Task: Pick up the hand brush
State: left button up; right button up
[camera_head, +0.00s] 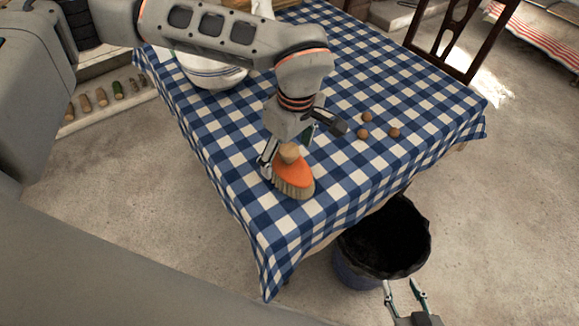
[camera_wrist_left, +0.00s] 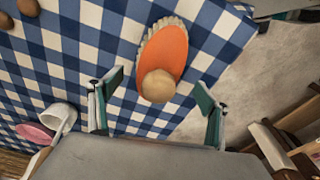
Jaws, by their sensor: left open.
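The hand brush (camera_head: 297,176) lies near the front edge of the checked tablecloth, with an orange body, pale bristles and a tan knob handle. In the left wrist view the brush (camera_wrist_left: 165,50) shows with its knob (camera_wrist_left: 158,86) towards me, near the gap between the fingers. My left gripper (camera_head: 289,147) is open above the brush, its fingers on either side of the knob and not closed on it. In the left wrist view the left gripper (camera_wrist_left: 157,105) has its green-padded fingers wide apart. My right gripper (camera_head: 405,293) is open and empty at the bottom, beside the bin.
Three brown round things (camera_head: 363,134) lie on the checked table (camera_head: 410,95) right of the brush. A white bowl (camera_head: 212,74) stands at the back left, partly behind my arm. A dark lined bin (camera_head: 385,245) stands on the floor by the table. A chair (camera_head: 450,40) is behind.

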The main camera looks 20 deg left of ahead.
pick_arm(q)
jog(key=f, duration=0.3)
jog(key=shift+w, duration=0.2)
jog(key=shift+a+f, duration=0.1)
jog(key=shift+f, duration=0.2)
jog(key=c, duration=1.3)
jog(key=shift+o, duration=0.2)
jog(key=shift+w+r, duration=0.1)
jog(key=shift+r, duration=0.2)
notch_tip(320, 180, up, 20)
jog(key=p, duration=0.1)
jog(key=shift+f+p, duration=0.25)
jog(key=shift+p, duration=0.15)
pick_arm(e)
jog(key=shift+r, duration=0.55)
